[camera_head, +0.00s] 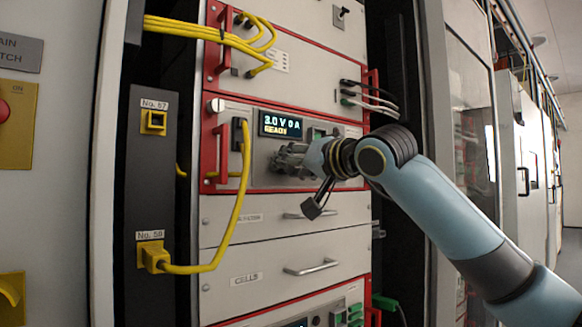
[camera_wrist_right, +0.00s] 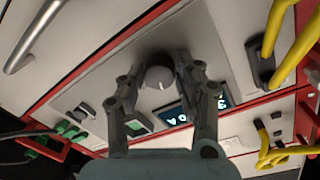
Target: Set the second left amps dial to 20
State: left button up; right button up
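The round grey dial (camera_wrist_right: 158,75) with a pale pointer mark sits on the light front panel of the cycler unit in the right wrist view. My right gripper (camera_wrist_right: 160,62) has one finger on each side of it, close in; whether the fingers press on the dial cannot be made out. In the head view my right gripper (camera_head: 286,160) is at the panel below the display (camera_head: 280,124) and hides the dial. The display reads 3.0 V, 0 A, READY. It also shows upside down in the wrist view (camera_wrist_right: 183,116). My left gripper is not in view.
A yellow cable (camera_head: 238,210) runs from the unit's left side to the No. 59 socket (camera_head: 154,257). The red handle (camera_head: 222,155) stands out left of my gripper. Drawers with metal handles (camera_head: 311,267) lie below. White cables (camera_head: 372,104) hang above my right arm.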

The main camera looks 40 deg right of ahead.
jog(key=o, duration=0.3)
jog(key=shift+s+d+r, duration=0.1)
jog(key=shift+s, duration=3.65)
